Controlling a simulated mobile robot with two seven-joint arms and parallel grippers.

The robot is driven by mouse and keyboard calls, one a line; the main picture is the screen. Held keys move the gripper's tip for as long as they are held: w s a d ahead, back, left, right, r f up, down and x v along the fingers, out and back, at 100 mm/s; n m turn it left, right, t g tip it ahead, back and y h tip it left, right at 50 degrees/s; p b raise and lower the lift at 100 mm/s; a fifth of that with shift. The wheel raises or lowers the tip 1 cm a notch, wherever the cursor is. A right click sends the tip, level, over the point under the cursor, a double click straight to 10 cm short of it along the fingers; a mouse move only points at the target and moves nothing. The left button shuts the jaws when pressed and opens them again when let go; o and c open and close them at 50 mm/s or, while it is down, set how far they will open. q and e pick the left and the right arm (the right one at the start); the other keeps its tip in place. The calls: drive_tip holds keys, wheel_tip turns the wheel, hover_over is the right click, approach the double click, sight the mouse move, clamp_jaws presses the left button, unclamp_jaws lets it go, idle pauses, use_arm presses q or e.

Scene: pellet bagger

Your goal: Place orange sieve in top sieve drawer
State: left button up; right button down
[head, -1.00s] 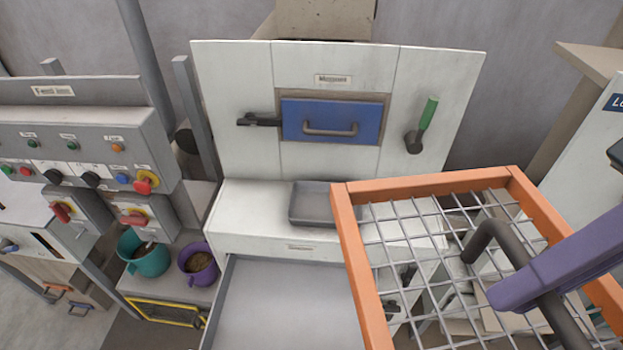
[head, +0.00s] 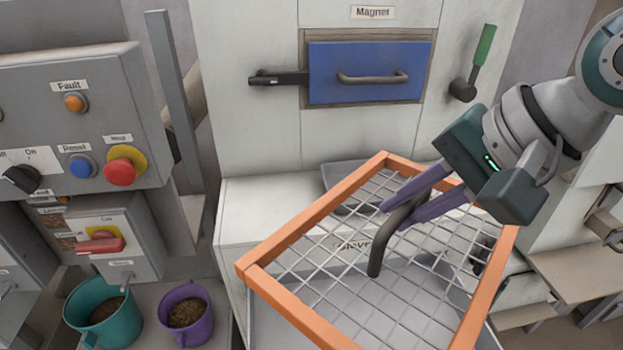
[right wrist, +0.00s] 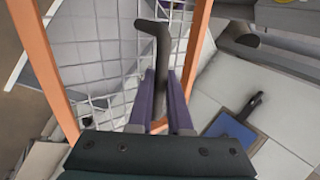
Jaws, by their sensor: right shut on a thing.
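The orange sieve (head: 288,233) is a square orange frame with a wire mesh and a dark bent handle (head: 378,250). My right gripper (head: 392,208), with purple fingers, is shut on this handle and holds the sieve in the air, turned at an angle. The handle also shows between the fingers in the right wrist view (right wrist: 152,50). The open sieve drawer (head: 345,322), pale grey inside, lies below the sieve and shows partly through the mesh. Its label is mostly hidden behind the mesh. My left gripper is not in view.
A blue magnet drawer front (head: 335,88) with a handle is on the white panel above, beside a green lever (head: 485,45). A grey tray (head: 345,172) sits behind the sieve. A control box (head: 70,120) and teal (head: 100,315) and purple (head: 184,310) buckets stand at left.

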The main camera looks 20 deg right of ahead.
drive_tip(key=shift+w+d+f+m+t+h+b, duration=0.1)
drive_tip(key=shift+w+d+f+m+h+b, duration=0.9)
drive_tip(key=shift+f+b, duration=3.8)
drive_tip(key=shift+w+d+f+m+t+h+b, duration=0.1)
drive_tip(key=shift+w+f+m+h+b, duration=1.25)
drive_tip(key=shift+f, duration=6)
drive_tip(key=shift+w+d+f+m+t+y+b, duration=0.3)
drive_tip(key=shift+f+m+b, duration=1.35)
drive_tip(key=shift+f+b, duration=3.65)
drive_tip(key=shift+s+d+f+h+p, duration=0.15)
drive_tip(key=shift+f+h+p, duration=0.1)
drive_tip(key=shift+f+p, duration=0.55)
drive_tip(key=c, duration=1.3)
unclamp_jaws()
drive_tip(key=shift+f, duration=0.15)
drive_tip(key=o, duration=0.5)
drive_tip(key=shift+c, duration=0.2)
